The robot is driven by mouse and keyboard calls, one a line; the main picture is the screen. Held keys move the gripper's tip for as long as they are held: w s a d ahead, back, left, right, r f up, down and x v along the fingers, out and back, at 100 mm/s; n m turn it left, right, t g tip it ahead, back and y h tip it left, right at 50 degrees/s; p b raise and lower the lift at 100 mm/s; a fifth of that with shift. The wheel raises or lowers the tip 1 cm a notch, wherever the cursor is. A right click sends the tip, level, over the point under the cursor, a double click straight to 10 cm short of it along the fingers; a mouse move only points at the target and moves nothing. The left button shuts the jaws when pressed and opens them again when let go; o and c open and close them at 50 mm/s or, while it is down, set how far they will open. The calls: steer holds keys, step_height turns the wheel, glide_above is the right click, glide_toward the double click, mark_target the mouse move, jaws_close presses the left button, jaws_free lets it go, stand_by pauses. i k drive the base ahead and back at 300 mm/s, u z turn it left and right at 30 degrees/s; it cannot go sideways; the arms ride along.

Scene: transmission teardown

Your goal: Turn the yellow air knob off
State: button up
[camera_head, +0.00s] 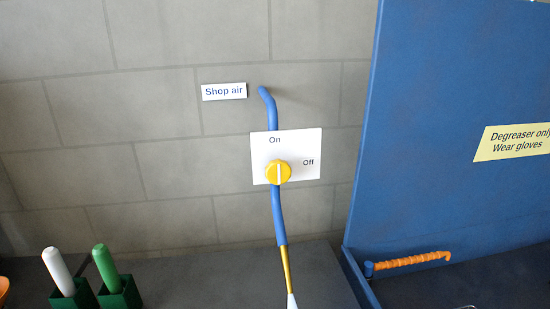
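The yellow air knob (278,173) is on a white plate (259,150) on the grey block wall, near the middle of the head camera view. Its pale pointer line stands nearly upright, towards the "On" mark at the top of the plate. The "Off" mark is to the right of the knob. A blue air hose (279,215) runs above and below the plate, with a brass-coloured tube (286,268) at its lower end. A "Shop air" label (224,91) is above left. My gripper does not show in this view.
A large blue panel (440,80) with a yellow degreaser sign (512,142) stands to the right. An orange coiled hose (412,260) is at its foot. White (58,271) and green (105,267) handles stand in green holders at lower left. The wall around the knob is clear.

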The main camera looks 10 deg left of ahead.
mark_target(277, 172)
steer(key=u, duration=0.05)
steer(key=k, duration=1.05)
steer(key=z, duration=0.65)
steer(key=i, duration=1.5)
steer(key=u, duration=0.7)
